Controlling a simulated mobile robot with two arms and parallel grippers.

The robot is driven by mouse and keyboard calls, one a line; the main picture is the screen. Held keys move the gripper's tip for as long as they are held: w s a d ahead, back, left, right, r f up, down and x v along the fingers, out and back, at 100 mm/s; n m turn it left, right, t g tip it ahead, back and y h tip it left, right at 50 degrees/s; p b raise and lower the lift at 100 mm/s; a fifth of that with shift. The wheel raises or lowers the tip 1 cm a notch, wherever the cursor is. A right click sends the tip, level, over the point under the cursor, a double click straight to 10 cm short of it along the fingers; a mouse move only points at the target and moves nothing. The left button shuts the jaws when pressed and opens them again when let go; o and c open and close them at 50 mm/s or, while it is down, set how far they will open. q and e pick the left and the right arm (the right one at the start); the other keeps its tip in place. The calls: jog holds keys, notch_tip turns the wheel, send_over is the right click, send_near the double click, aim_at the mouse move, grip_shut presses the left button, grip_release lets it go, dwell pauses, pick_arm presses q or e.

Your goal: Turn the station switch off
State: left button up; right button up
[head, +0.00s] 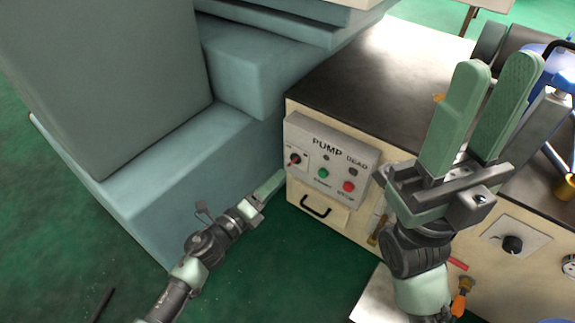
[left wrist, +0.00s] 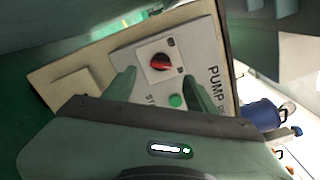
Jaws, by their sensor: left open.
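The grey control panel (head: 328,160) marked PUMP is on the front of the cream cabinet. At its left end is a rotary switch (head: 295,159) with a black and red knob on a white plate. The switch also shows in the left wrist view (left wrist: 160,62), its red part toward the right. My left gripper (head: 278,180) is open just in front of the panel's left end. In the left wrist view its fingers (left wrist: 160,85) appear either side of the switch, holding nothing; contact cannot be told. My right gripper (head: 500,75) is open and empty, raised before the cabinet.
The panel also has a green button (head: 323,173) and a red button (head: 348,187). A black handle (head: 316,207) is below. Another black knob (head: 512,244) is at the right. Teal machine blocks (head: 190,150) stand left of the cabinet.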

aim_at(290, 164)
pick_arm(q)
jog(key=b+x, duration=0.1)
jog(key=x, duration=0.6)
jog(key=shift+w+d, duration=0.15)
grip_shut()
